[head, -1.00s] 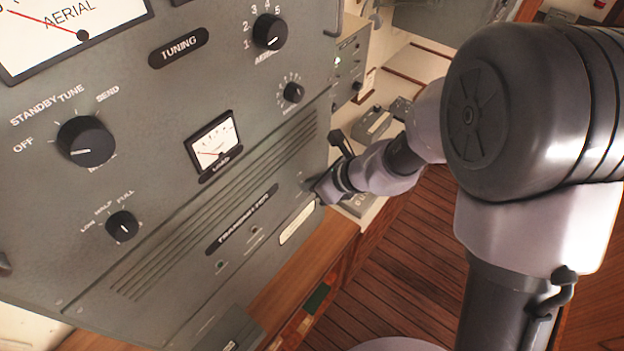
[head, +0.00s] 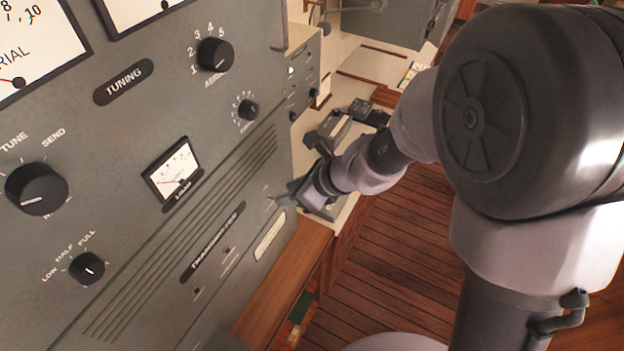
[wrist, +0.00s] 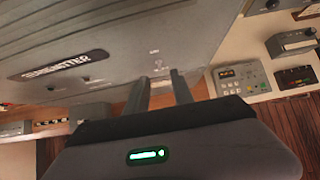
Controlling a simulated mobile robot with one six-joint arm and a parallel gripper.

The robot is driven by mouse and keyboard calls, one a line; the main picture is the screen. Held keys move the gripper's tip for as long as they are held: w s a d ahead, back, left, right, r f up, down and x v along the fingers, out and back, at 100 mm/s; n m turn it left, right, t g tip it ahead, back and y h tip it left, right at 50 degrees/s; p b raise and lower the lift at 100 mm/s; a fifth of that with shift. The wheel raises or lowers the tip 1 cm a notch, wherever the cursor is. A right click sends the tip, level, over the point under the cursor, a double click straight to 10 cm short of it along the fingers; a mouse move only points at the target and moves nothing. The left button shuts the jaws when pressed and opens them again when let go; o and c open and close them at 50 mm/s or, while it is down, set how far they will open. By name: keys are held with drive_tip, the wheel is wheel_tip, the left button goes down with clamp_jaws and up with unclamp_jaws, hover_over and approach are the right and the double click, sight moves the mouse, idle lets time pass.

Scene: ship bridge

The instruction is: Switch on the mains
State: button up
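The grey transmitter cabinet (head: 215,215) fills the left of the head view. My gripper (head: 282,197) is at the lower right part of its front, just above a pale label plate (head: 270,234). In the wrist view my gripper (wrist: 162,88) has its two fingers apart, pointing at the panel. A small fitting (wrist: 157,67) with unreadable lettering above it lies just beyond the gap between the fingertips; it may be the mains switch. I cannot tell whether the fingers touch it or which way it is set.
A wooden ledge (head: 285,277) runs below. Other devices (wrist: 241,78) stand on a pale counter to the right. The plank floor (head: 395,255) is open.

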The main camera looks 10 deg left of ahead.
drive_tip(key=p+v, duration=0.2)
drive_tip(key=v, duration=1)
drive_tip(key=shift+s, duration=0.15)
